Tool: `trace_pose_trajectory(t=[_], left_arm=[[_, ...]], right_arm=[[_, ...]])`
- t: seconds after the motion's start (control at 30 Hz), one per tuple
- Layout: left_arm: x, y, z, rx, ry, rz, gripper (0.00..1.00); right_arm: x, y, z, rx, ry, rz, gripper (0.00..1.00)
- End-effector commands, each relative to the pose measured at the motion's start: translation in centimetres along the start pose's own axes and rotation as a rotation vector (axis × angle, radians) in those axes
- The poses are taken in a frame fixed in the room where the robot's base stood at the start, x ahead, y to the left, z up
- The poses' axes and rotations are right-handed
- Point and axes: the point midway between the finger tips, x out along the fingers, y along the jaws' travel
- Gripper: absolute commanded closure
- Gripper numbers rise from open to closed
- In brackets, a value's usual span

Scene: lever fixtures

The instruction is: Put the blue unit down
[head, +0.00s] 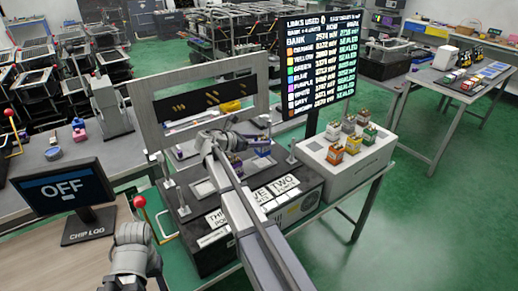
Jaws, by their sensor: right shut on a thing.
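The blue unit (263,151) is a small blue block in the bench fixture, just past the end of my right gripper (258,139). My right arm reaches up from the bottom of the head view into the fixture, and its gripper is shut on what appears to be the blue unit. The jaws are small and partly hidden, so I cannot tell whether the unit touches the surface below. My left arm's end (132,258) is low at the left, beside a red-knobbed lever (140,202); its fingers cannot be made out.
A framed panel (205,98) stands behind the fixture. A monitor reading OFF (65,193) stands at the left. Green floor (425,200) is clear at the right.

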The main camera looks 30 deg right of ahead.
Motion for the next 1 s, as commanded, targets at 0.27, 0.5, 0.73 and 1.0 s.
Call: trace_pose_trajectory(t=[0.27,0.5,0.73,1.0], left_arm=[[1.8,0.2,-0.1,0.000,0.000,0.000,0.50],[2.1,0.2,-0.1,0.000,0.000,0.000,0.50],[2.8,0.3,-0.2,0.000,0.000,0.000,0.50],[3.0,0.3,-0.2,0.000,0.000,0.000,0.50]], right_arm=[[0.6,0.0,-1.7,0.000,-0.001,0.000,1.00],[0.7,0.0,-2.0,0.000,-0.001,0.000,1.00],[1.0,0.0,-2.6,0.000,-0.001,0.000,1.00],[1.0,0.0,-2.8,0.000,0.000,0.000,0.35]])
